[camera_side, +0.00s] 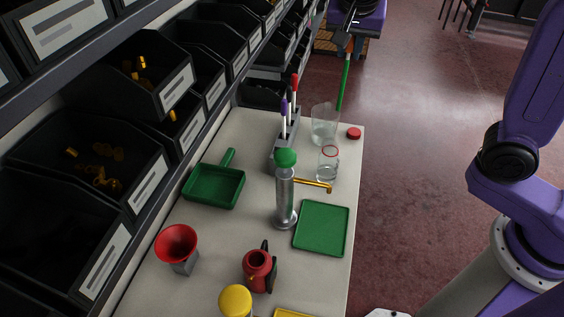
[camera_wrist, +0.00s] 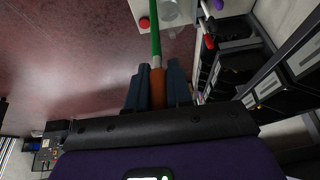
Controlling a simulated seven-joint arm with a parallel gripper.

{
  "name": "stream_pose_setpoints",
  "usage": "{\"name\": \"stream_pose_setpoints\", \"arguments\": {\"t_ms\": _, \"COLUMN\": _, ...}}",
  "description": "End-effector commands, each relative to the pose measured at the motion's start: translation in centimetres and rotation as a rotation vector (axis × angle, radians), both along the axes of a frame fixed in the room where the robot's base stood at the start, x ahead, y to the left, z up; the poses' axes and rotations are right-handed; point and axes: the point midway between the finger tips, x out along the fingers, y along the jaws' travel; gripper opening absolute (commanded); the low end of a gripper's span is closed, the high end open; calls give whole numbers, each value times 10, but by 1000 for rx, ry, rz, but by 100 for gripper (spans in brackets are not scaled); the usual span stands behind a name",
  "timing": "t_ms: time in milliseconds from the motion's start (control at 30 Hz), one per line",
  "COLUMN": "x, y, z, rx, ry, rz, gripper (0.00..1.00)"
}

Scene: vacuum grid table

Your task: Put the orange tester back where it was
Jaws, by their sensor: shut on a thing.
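My gripper is shut on the orange tester, seen between its two dark fingers in the wrist view (camera_wrist: 157,88). The orange tester (camera_wrist: 158,90) has an orange handle in the jaws and a long green shaft pointing away from the gripper. In the side view the green shaft (camera_side: 345,82) hangs down, slightly tilted, beyond the far right end of the table; the gripper end is at the top edge, dark and partly cut off. A grey holder (camera_side: 284,156) stands near the far end of the table, with a purple-handled tester (camera_side: 284,106) and a red-handled tester (camera_side: 295,83) upright in it.
A glass beaker (camera_side: 323,125), a glass jar (camera_side: 328,165) and a red lid (camera_side: 354,133) stand right of the holder. A silver post with green top and yellow spout (camera_side: 285,200) stands in front. Shelves of black bins (camera_side: 150,85) line the left. A green tray (camera_side: 321,228) lies nearer.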

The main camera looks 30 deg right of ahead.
Motion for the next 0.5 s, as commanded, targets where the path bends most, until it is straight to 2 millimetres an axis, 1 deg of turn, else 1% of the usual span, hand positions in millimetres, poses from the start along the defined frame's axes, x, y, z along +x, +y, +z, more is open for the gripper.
{"name": "stream_pose_setpoints", "arguments": {"t_ms": 33, "x": -9, "y": 8, "z": 0, "rx": 1, "ry": 3, "rz": 6, "gripper": 0}}
{"name": "stream_pose_setpoints", "arguments": {"t_ms": 267, "x": -47, "y": 34, "z": 0, "rx": 5, "ry": 17, "rz": 6, "gripper": 0}}
{"name": "stream_pose_setpoints", "arguments": {"t_ms": 300, "x": -45, "y": 32, "z": -11, "rx": 2, "ry": 24, "rz": 1, "gripper": 0}}
{"name": "stream_pose_setpoints", "arguments": {"t_ms": 367, "x": -45, "y": 31, "z": -24, "rx": 1, "ry": 29, "rz": 1, "gripper": 0}}
{"name": "stream_pose_setpoints", "arguments": {"t_ms": 500, "x": -45, "y": 30, "z": -56, "rx": 4, "ry": 37, "rz": 1, "gripper": 0}}
